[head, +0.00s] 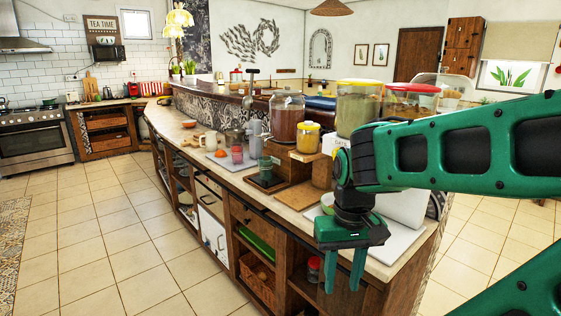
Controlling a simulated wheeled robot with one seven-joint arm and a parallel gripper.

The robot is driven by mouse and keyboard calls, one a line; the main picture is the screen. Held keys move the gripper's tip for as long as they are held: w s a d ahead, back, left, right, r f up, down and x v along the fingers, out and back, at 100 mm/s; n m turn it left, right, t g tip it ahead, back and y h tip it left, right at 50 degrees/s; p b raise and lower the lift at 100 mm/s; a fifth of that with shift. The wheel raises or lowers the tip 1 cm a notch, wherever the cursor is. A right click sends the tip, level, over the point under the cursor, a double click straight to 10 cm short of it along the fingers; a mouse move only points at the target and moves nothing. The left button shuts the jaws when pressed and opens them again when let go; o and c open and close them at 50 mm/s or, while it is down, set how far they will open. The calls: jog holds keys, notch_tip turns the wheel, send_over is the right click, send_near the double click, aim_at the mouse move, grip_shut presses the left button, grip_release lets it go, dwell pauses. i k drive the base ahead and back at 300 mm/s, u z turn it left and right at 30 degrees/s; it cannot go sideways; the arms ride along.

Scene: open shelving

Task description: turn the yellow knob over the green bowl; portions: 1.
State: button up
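My gripper (341,288) hangs fingers-down in front of the counter's right end. Its two green fingers are apart with nothing between them. A clear dispenser jar (357,108) with a yellow lid stands at the back of the counter, with grain-like contents. My arm crosses in front of its lower part, and I cannot make out a yellow knob. I cannot tell what is in the bowl.
A red-lidded jar (410,100) stands right of the yellow-lidded one. A brown-filled jar (286,116) and a small yellow-lidded jar (308,137) stand to the left. A white board (393,243) lies on the counter (289,196). The tiled floor (112,238) at left is clear.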

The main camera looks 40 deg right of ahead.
aim_at(334, 152)
jog(key=z, duration=1.25)
jog(key=k, duration=0.45)
jog(key=z, duration=0.2)
jog(key=i, duration=0.5)
jog(key=u, duration=0.05)
